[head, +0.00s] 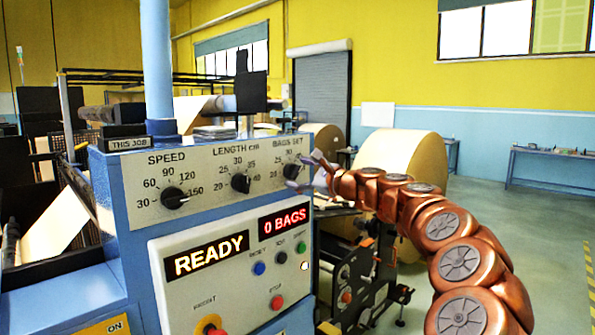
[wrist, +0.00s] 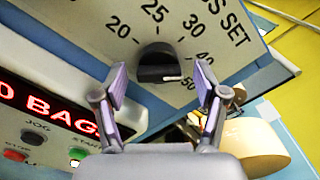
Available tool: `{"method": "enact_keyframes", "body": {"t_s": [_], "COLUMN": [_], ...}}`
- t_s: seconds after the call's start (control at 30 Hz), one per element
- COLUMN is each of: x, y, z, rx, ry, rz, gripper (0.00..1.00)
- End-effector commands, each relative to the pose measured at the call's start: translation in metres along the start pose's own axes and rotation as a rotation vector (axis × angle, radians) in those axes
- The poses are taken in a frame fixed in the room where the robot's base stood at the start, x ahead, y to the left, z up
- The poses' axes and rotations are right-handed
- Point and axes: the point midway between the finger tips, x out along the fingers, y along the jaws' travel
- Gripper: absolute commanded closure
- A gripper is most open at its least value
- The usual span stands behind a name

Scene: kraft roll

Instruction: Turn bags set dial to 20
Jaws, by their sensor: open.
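The bags set dial (wrist: 155,62) is a black round knob on the pale panel. In the wrist view its scale runs 20, 25, 30, 40, 50, and its white mark points right, toward the 50 end. In the head view the dial (head: 291,171) is at the panel's right end, partly close behind my fingertips. My gripper (head: 306,173) reaches it from the right. In the wrist view my gripper (wrist: 160,84) is open, with one finger either side of the knob in the picture and gaps to both. I see no contact.
The speed dial (head: 173,198) and length dial (head: 240,183) sit left on the same panel. Below are the READY display (head: 207,256), a "0 BAGS" display (head: 284,222) and several push buttons. A large kraft roll (head: 400,155) stands behind my arm. Open floor lies right.

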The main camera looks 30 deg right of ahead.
Motion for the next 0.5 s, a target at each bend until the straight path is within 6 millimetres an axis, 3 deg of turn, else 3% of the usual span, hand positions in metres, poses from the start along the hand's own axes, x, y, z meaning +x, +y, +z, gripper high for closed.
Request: {"method": "enact_keyframes", "body": {"t_s": [0.17, 0.47, 0.5], "x": [0.0108, 0.0117, 0.0117], "y": [0.0012, 0.0009, 0.0009], "z": [-0.0003, 0.0002, 0.0002], "rx": [-0.001, -0.002, -0.002], "ry": [0.001, 0.000, 0.000], "rz": [0.003, 0.002, 0.002], "gripper": [0.28, 0.28, 0.32]}}
